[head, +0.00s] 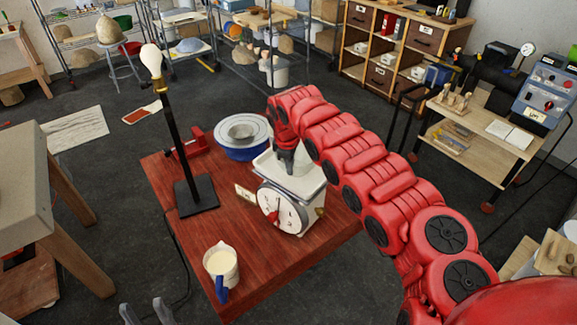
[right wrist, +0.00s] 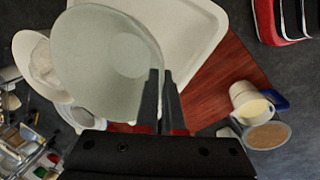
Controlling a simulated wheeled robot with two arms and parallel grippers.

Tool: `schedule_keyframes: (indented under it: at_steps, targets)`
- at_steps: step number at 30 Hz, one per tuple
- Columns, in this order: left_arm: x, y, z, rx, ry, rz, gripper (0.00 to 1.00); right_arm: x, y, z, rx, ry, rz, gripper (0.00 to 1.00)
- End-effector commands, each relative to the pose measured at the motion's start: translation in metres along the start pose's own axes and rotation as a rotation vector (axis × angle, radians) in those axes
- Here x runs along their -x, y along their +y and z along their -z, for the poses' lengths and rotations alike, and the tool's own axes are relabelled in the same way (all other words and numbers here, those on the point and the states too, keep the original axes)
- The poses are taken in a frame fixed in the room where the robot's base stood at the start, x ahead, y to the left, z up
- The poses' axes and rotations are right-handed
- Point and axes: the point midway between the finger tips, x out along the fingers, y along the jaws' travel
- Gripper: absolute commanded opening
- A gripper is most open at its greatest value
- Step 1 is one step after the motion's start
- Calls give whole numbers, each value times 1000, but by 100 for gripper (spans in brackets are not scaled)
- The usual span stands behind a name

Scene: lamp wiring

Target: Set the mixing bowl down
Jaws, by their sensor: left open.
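The mixing bowl (right wrist: 105,55), pale grey-green and round, is over the white pan (right wrist: 205,25) of the kitchen scale in the right wrist view. I cannot tell whether its base touches the pan. My right gripper (right wrist: 161,75) has its fingers close together, one on each side of the bowl's rim. In the head view my right gripper (head: 287,160) points down over the scale (head: 287,208), and it and the arm hide most of the bowl. My left gripper (head: 147,312) is open and empty at the bottom edge, in front of the table.
On the red wooden table (head: 265,258) stand a lamp post (head: 175,125) with a bulb, a cream-filled jug (head: 221,264) with a blue handle, and nested bowls (head: 243,140). A red tool (head: 193,143) lies behind the post. Bare tabletop shows between jug and scale.

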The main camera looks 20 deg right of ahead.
Motion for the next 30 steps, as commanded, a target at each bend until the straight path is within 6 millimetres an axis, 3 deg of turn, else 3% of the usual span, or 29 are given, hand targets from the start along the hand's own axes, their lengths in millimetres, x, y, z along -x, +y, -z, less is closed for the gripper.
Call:
schedule_keyframes:
  at_steps: [1, 5, 17, 22, 30]
  targets:
    - [0, 0, 0, 0, 0, 0, 50, 0, 0, 0, 0, 0, 0, 12]
    - [0, 0, 0, 0, 0, 0, 50, 0, 0, 0, 0, 0, 0, 35]
    - [6, 0, -1, 0, 0, 0, 50, 7, 2, 0, -1, 3, -6, 35]
    - [28, 1, -5, 0, 0, 0, 50, 35, 1, 1, -1, 4, -7, 35]
    - [56, 3, -10, 0, 0, 0, 50, 95, 0, 2, 1, 4, -6, 35]
